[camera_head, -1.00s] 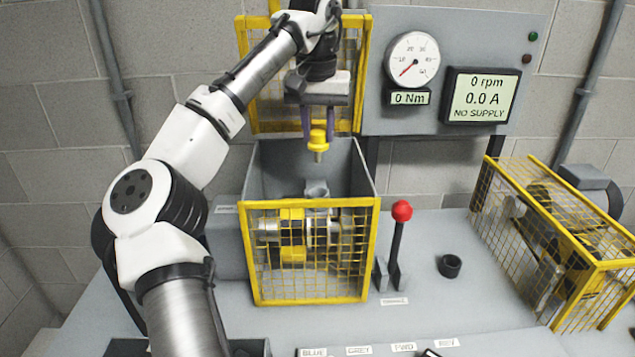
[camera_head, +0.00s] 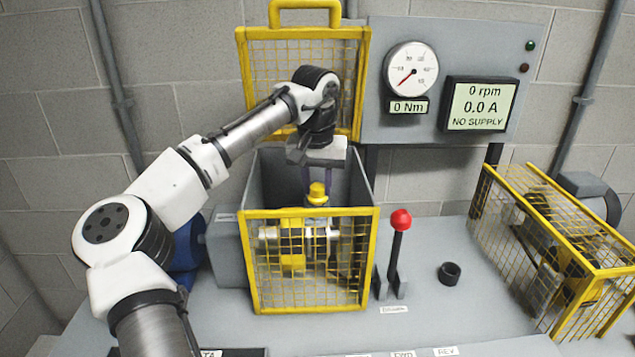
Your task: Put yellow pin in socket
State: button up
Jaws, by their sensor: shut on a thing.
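The yellow pin (camera_head: 317,194) hangs upright in my gripper (camera_head: 316,183), which is shut on its upper part. The gripper is inside the top opening of the grey box with the yellow mesh front, behind the front guard's top bar. The pin's lower end is hidden or too small to make out. The grey upright socket seen before sits just below the pin and is now covered by it, so I cannot tell how far the pin is in.
The box has a yellow mesh front guard (camera_head: 309,308) and a raised yellow mesh lid (camera_head: 248,80). A red-knobbed lever (camera_head: 400,221) and a black ring (camera_head: 449,273) stand to the right. Another yellow cage (camera_head: 560,245) is at far right. The display (camera_head: 481,103) reads NO SUPPLY.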

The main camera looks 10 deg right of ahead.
aim_at(316, 200)
jog(key=shift+f, duration=0.15)
jog(key=o, duration=1)
jog(key=shift+c, duration=0.2)
notch_tip(316, 200, up, 12)
jog(key=s, duration=0.1)
jog(key=shift+s+a+b, duration=0.15)
jog(key=shift+a+b, duration=0.15)
